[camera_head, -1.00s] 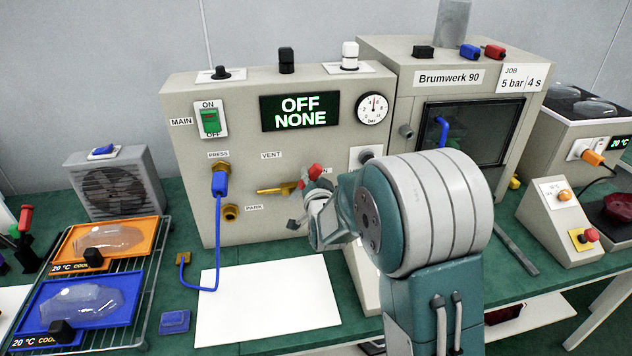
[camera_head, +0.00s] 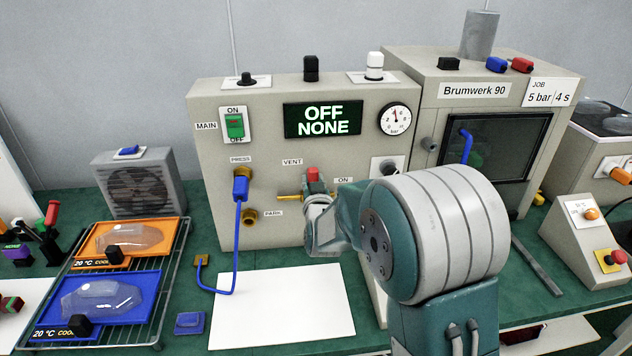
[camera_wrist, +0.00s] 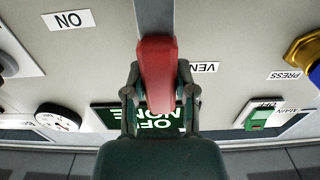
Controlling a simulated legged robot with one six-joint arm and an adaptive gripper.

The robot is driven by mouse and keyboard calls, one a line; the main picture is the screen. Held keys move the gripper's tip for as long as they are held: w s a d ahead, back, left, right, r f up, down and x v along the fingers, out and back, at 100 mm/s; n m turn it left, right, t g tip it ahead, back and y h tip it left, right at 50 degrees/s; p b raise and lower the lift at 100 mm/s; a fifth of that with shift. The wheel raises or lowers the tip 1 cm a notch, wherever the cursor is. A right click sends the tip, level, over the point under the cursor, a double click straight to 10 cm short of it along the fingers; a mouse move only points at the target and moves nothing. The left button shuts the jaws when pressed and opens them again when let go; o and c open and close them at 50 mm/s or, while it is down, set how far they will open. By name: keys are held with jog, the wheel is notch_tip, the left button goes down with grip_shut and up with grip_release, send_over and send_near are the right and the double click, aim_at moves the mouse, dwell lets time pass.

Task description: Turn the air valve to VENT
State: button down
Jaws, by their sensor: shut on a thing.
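The air valve's red handle (camera_head: 312,174) stands roughly upright on the grey panel, between the VENT label (camera_head: 291,162) at its left and the ON label (camera_head: 343,180) at its right. The brass valve pipe (camera_head: 288,196) shows behind it. My gripper (camera_head: 314,188) is at the handle, partly hidden by my own arm. In the wrist view the red handle (camera_wrist: 157,72) lies between the two fingers of my gripper (camera_wrist: 158,85), which is shut on it. The wrist view is upside down, with the VENT label (camera_wrist: 204,67) beside the handle.
The display (camera_head: 323,119) reads OFF NONE. A pressure gauge (camera_head: 394,119) and a knob (camera_head: 385,168) are on the panel at right. A blue hose (camera_head: 237,245) hangs from the PRESS port at left. A white sheet (camera_head: 282,305) lies on the green bench below.

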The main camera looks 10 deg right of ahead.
dwell(0.4)
jog(key=shift+c, duration=2)
grip_release()
jog(key=shift+a, duration=0.15)
jog(key=s, duration=1.2)
jog(key=shift+f, duration=0.1)
jog(key=s+d+r+g, duration=0.1)
jog(key=s+g, duration=0.3)
jog(key=s, duration=0.5)
jog(key=s+d+r+g, duration=0.1)
jog(key=s+d+g, duration=0.3)
jog(key=s, duration=0.5)
jog(key=s+d+r+g, duration=0.1)
jog(key=s+g, duration=0.3)
jog(key=s, duration=0.5)
jog(key=shift+d+r, duration=0.2)
jog(key=shift+d, duration=0.65)
